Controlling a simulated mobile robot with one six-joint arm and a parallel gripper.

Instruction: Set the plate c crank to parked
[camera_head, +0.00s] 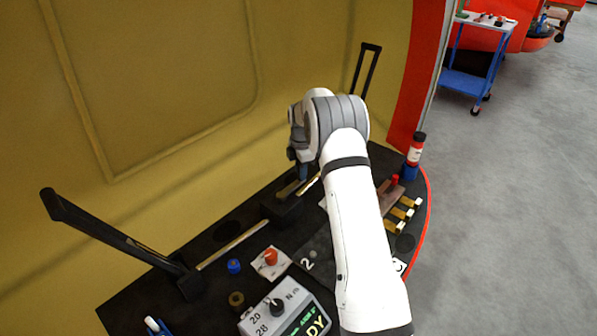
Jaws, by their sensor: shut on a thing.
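My gripper (303,172) points down over the dark console, near the yellow wall. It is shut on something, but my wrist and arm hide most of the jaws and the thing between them. A low black block (283,208) with a brass strip sits just below and left of the jaws. No readable mark shows which part is the plate c crank, and its setting cannot be told. A long black lever (110,226) leans up to the left on its own base. Another black looped handle (370,66) stands upright behind my gripper at the right.
The console (215,240) also carries an orange knob (271,257) on a white plate, a blue button (234,266), a dial box (285,308), brass switches (403,212) and a red-and-blue bottle (413,157). A blue cart (475,75) stands on the open grey floor.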

